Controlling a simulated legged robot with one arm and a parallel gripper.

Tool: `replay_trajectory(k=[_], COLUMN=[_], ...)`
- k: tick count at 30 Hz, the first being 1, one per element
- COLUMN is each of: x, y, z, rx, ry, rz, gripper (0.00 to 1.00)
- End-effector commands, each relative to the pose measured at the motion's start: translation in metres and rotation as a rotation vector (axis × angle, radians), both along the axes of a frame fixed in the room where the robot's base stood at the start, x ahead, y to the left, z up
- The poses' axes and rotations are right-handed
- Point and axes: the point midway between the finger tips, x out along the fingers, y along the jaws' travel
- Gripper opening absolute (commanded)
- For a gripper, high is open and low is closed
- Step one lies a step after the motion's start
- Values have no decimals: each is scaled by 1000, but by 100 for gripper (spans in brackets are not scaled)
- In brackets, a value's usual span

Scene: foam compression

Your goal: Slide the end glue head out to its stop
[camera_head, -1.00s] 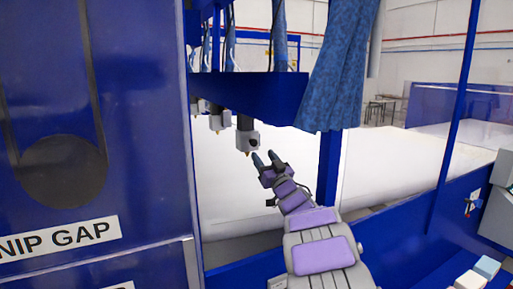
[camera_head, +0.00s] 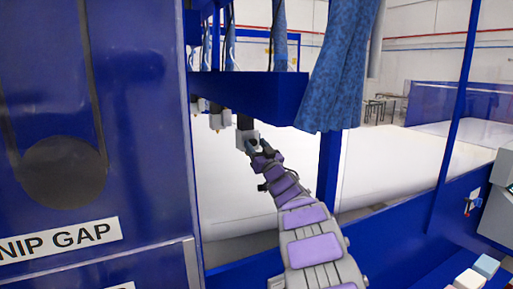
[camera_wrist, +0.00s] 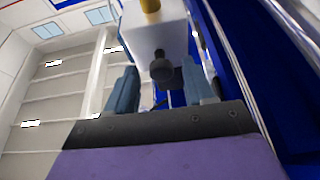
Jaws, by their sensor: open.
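The end glue head (camera_head: 242,134) is a light grey block under the blue overhead beam, nearest me in its row. In the wrist view the glue head (camera_wrist: 158,32) is large, with a brass nozzle and a dark round knob (camera_wrist: 163,72) facing my gripper. My gripper (camera_head: 258,144) is open at the glue head, and its fingers hide part of the block in the head view. In the wrist view the fingers of my gripper (camera_wrist: 161,86) stand on either side of the knob, with gaps showing. I cannot tell whether either finger touches the block.
Other glue heads (camera_head: 217,118) hang farther back under the blue beam (camera_head: 250,85). A blue curtain (camera_head: 338,70) hangs at the right of the beam. A blue cabinet labelled NIP GAP (camera_head: 150,60) fills the left. White foam (camera_head: 270,195) lies below.

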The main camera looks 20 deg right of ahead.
Motion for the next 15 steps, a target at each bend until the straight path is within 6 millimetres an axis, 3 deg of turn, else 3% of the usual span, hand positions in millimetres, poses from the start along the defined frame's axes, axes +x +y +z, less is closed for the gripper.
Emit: replay_trajectory(k=[2,15], x=[0,0], y=[0,0], z=[0,0], rx=[0,0], ry=[0,-1], rz=[0,0], gripper=[48,6])
